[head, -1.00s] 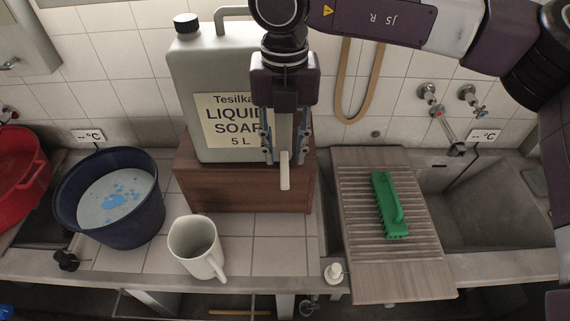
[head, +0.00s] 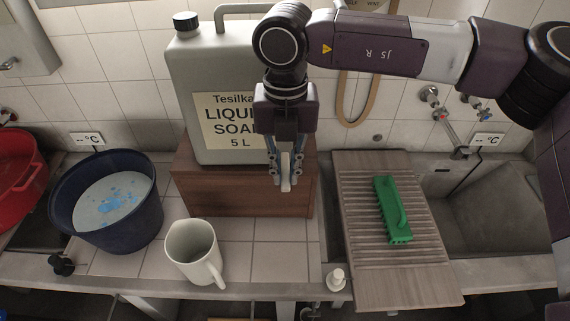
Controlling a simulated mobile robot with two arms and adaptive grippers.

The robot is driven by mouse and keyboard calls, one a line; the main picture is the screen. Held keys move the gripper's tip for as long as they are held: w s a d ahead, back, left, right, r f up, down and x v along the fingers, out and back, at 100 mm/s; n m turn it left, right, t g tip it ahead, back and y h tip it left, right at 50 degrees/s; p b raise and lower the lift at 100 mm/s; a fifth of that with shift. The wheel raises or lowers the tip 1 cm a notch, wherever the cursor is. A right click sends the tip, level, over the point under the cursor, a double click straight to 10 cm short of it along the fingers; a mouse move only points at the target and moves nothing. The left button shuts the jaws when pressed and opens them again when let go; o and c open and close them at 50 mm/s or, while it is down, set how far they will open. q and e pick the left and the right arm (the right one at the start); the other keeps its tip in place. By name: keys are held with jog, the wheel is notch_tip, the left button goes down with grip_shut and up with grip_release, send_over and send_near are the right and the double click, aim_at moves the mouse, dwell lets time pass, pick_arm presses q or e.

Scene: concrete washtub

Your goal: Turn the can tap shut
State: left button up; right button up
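The can is a large grey canister (head: 188,95) labelled "Liquid Soap 5 L", standing upright on a brown wooden box (head: 225,190) at the back. Its pale tap (head: 285,180) shows low at the can's right front, between my fingertips. My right gripper (head: 285,172) points down in front of the can, its fingers drawn in on both sides of the pale tap part and apparently touching it. The gripper and arm hide the right part of the can and most of the tap. My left gripper is not in view.
A white mug (head: 190,252) stands on the tiled counter below the box. A dark blue basin (head: 105,200) with water and a red tub (head: 18,165) are at left. A washboard (head: 365,245) with a green brush (head: 392,210) spans the sink (head: 480,215) at right.

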aim_at(285, 177)
jog(key=o, duration=0.8)
jog(key=shift+c, duration=0.2)
jog(key=shift+r+p, duration=1.3)
jog(key=shift+r, duration=2.25)
